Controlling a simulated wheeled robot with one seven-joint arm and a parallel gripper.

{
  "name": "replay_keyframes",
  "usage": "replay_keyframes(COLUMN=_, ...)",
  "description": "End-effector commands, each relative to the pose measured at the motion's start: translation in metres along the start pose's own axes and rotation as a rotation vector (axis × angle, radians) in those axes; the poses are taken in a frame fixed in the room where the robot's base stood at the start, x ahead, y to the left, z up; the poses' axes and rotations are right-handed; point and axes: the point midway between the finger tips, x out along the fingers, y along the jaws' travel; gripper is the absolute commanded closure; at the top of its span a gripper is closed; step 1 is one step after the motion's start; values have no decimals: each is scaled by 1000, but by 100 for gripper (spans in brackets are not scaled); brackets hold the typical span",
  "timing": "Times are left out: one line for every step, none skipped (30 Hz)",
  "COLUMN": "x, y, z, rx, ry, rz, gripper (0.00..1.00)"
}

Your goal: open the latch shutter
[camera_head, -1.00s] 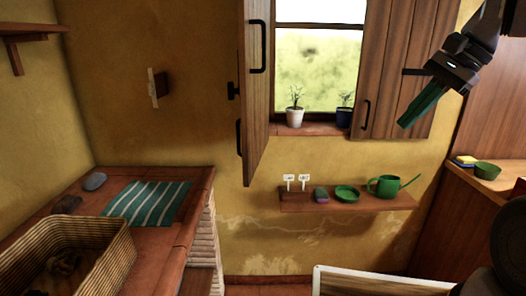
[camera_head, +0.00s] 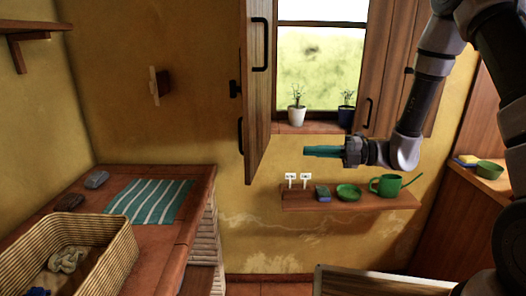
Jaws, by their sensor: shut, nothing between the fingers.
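The left wooden shutter (camera_head: 257,95) stands swung out from the window, seen nearly edge-on, with a black handle (camera_head: 260,45) near its top. Black fittings (camera_head: 235,89) show at its left edge. A small wooden catch (camera_head: 158,86) with a pale upright piece is on the wall to its left. The right wooden shutter (camera_head: 385,75) has a black handle (camera_head: 366,112) and is partly hidden by my arm. My gripper (camera_head: 308,151), with teal fingers, is shut and empty. It points left, below the window sill in the picture, right of the left shutter's lower end and apart from it.
Two potted plants stand on the sill (camera_head: 310,128). A low shelf (camera_head: 335,202) below my gripper holds small labels, a green bowl and a green watering can (camera_head: 388,186). A brick counter at left carries a striped cloth (camera_head: 150,201) and wicker basket (camera_head: 100,262).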

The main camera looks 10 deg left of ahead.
Motion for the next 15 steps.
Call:
replay_keyframes(x=2, y=-8, z=2, rx=47, ry=-18, rz=11, gripper=100)
replay_keyframes(x=3, y=-10, z=4, rx=65, ry=-27, rz=16, gripper=100)
replay_keyframes(x=4, y=-12, z=5, rx=82, ry=-36, rz=21, gripper=100)
replay_keyframes(x=5, y=-14, z=6, rx=91, ry=-39, rz=23, gripper=100)
replay_keyframes(x=6, y=-14, z=6, rx=97, ry=-41, rz=24, gripper=100)
replay_keyframes(x=9, y=-14, z=6, rx=100, ry=-42, rz=26, gripper=100)
replay_keyframes(x=11, y=-14, z=7, rx=100, ry=-42, rz=26, gripper=100)
replay_keyframes(x=15, y=-14, z=7, rx=100, ry=-42, rz=26, gripper=100)
replay_keyframes(x=20, y=-14, z=7, rx=98, ry=-40, rz=26, gripper=100)
replay_keyframes(x=25, y=-14, z=7, rx=98, ry=-39, rz=26, gripper=100)
replay_keyframes(x=31, y=-13, z=7, rx=97, ry=-39, rz=26, gripper=100)
replay_keyframes(x=39, y=-13, z=7, rx=96, ry=-38, rz=26, gripper=100)
replay_keyframes(x=45, y=-13, z=7, rx=96, ry=-37, rz=26, gripper=100)
replay_keyframes(x=52, y=-13, z=7, rx=95, ry=-37, rz=26, gripper=100)
replay_keyframes(x=61, y=-12, z=7, rx=95, ry=-36, rz=25, gripper=100)
